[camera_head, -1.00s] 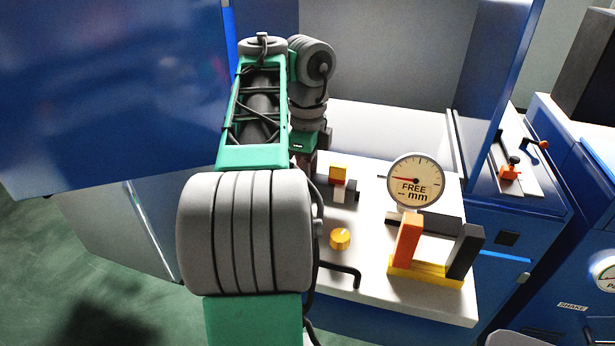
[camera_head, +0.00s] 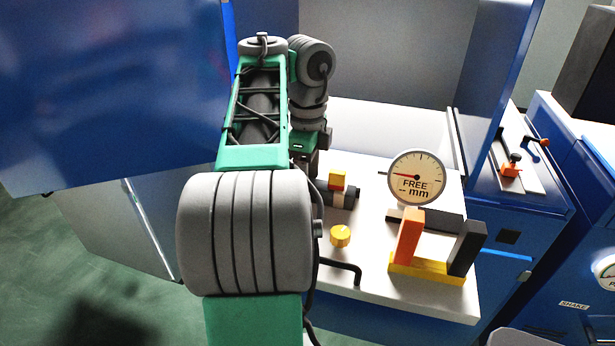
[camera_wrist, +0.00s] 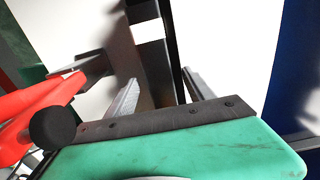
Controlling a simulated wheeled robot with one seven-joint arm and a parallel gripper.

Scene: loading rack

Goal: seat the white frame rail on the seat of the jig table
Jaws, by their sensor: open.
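My gripper (camera_wrist: 160,76) is open in the wrist view, its two grey fingers apart. A dark grey bar with a white patch lies in line with the gap between them; I cannot tell whether it touches a finger. In the head view my gripper is mostly hidden behind my own arm. The jig table (camera_head: 377,285) has a white top and a round dial reading "FREE -- mm". A yellow base with an orange post and a dark post stands at its front right; I cannot tell whether this is the seat. I cannot pick out the white frame rail with certainty.
The dial (camera_head: 416,177) stands upright near the table's right side. Red parts with a black knob (camera_wrist: 52,127) show at left in the wrist view. Blue panels flank the table.

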